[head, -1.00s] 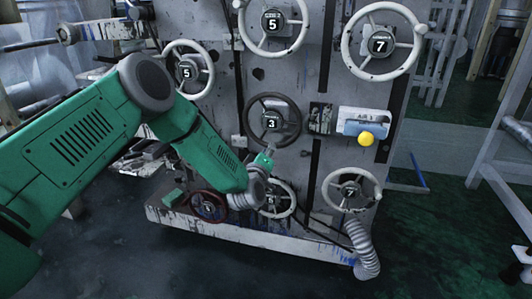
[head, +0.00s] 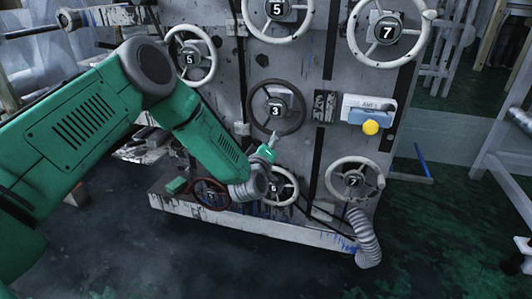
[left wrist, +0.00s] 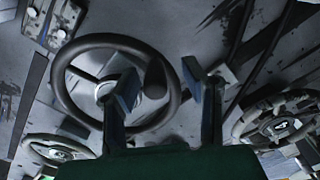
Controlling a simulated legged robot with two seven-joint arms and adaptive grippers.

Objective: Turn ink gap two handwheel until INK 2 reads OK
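A dark handwheel (head: 276,107) with a 3 on its hub is mid-panel in the head view; no INK 2 label or OK reading is legible. The dark wheel with a knob in the left wrist view (left wrist: 70,105) looks like the same one. My left gripper (head: 268,150) is just below its rim in the head view. In the left wrist view the gripper (left wrist: 160,82) has its fingers spread, with the wheel's dark knob appearing between them. I cannot tell whether they touch it. My right gripper is not in view.
Pale handwheels surround it: one marked 5 (head: 191,75) at left, one marked 7 (head: 420,38) at upper right, another at lower right (head: 354,163). A grey hose (head: 366,240) hangs at lower right. Dark floor is clear in front.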

